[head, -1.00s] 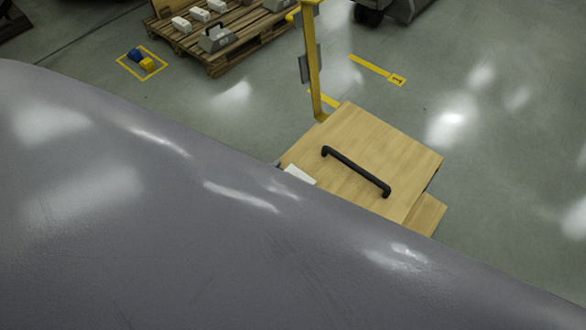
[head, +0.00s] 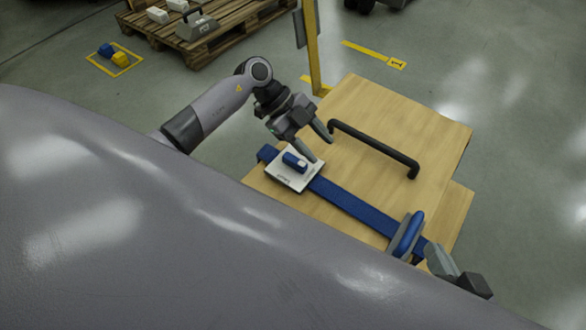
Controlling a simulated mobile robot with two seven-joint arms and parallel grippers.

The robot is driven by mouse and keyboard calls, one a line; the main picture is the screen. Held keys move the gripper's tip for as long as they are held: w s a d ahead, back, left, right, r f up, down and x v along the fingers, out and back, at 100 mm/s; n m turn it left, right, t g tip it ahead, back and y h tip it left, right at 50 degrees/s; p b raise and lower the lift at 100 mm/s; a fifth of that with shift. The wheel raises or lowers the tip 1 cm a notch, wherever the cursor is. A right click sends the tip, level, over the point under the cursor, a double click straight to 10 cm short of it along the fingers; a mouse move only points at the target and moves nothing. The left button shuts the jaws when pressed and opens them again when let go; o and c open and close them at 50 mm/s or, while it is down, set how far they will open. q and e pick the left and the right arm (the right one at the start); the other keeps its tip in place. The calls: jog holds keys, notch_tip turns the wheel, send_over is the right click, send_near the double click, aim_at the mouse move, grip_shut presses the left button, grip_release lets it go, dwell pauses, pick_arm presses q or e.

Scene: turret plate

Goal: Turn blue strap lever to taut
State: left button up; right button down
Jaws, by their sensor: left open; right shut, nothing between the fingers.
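A blue strap (head: 350,203) runs diagonally across the wooden box top (head: 400,115). Near its upper left end sits a white plate (head: 283,181) bearing a small blue lever (head: 294,160), which lies low over the plate. My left gripper (head: 318,145) is open, just above and right of the lever, with its fingers apart and nothing between them. My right gripper (head: 434,256) is shut and empty at the strap's lower right end, beside a blue-and-grey rounded piece (head: 408,235). Dark print on the plate is too small to read.
A black bar handle (head: 372,148) stands on the box, close to my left gripper. A yellow post (head: 312,50) rises behind the box. A pallet (head: 215,35) and blue and yellow blocks (head: 113,54) lie farther back. Open floor is at the right.

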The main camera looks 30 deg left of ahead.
aim_at(294, 159)
pick_arm(q)
jog(key=a+f+y+b, duration=0.1)
jog(key=a, duration=0.1)
jog(key=w+a+f+n+y+b, duration=0.1)
jog(key=a+y, duration=0.1)
jog(key=a, duration=0.1)
jog(key=a+f+n+g+y, duration=0.1)
jog(key=a, duration=0.2)
jog(key=shift+w+a+f+b, duration=0.1)
jog(key=shift+w+a+b, duration=0.15)
jog(key=shift+b, duration=0.15)
jog(key=shift+f+y, duration=0.25)
jog(key=shift+y, duration=0.05)
jog(key=b+x, duration=0.2)
jog(key=x, duration=0.3)
jog(key=shift+s, duration=0.1)
jog(key=shift+d+f+b, duration=0.3)
jog(key=shift+f+b, duration=0.2)
jog(key=shift+f, duration=0.15)
pick_arm(e)
notch_tip(294, 159, down, 2)
jog(key=shift+a+f+n+t+y, duration=0.1)
jog(key=shift+n+t+y, duration=0.2)
jog(key=shift+n+t, duration=0.15)
pick_arm(q)
grip_shut()
